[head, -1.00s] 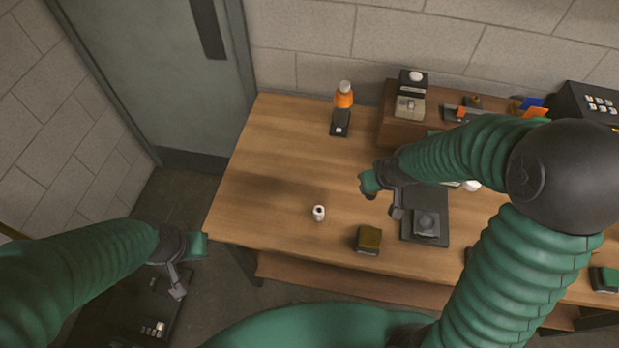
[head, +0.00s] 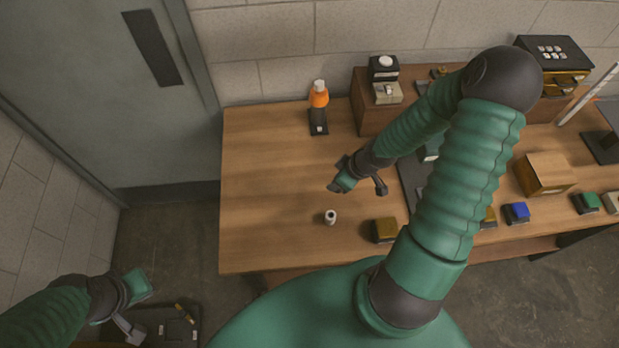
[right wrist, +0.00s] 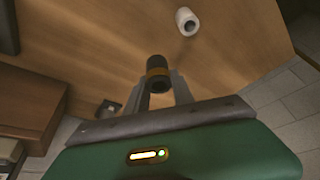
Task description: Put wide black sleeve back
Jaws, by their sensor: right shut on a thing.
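The sleeve stands out past the fingertips, above the wooden table. In the head view my right gripper (head: 381,187) is over the table's middle, and the sleeve in it is too small to make out. A white hollow cylinder (head: 330,217) stands on the table near the front; it also shows in the right wrist view (right wrist: 187,21), apart from the held sleeve. My left gripper (head: 133,318) is off the table at lower left; its fingers are unclear.
An orange lamp-like part (head: 319,95) stands at the back on a dark base (head: 318,121). A dark tray (head: 408,185) is partly behind my right arm. The table's left part is clear.

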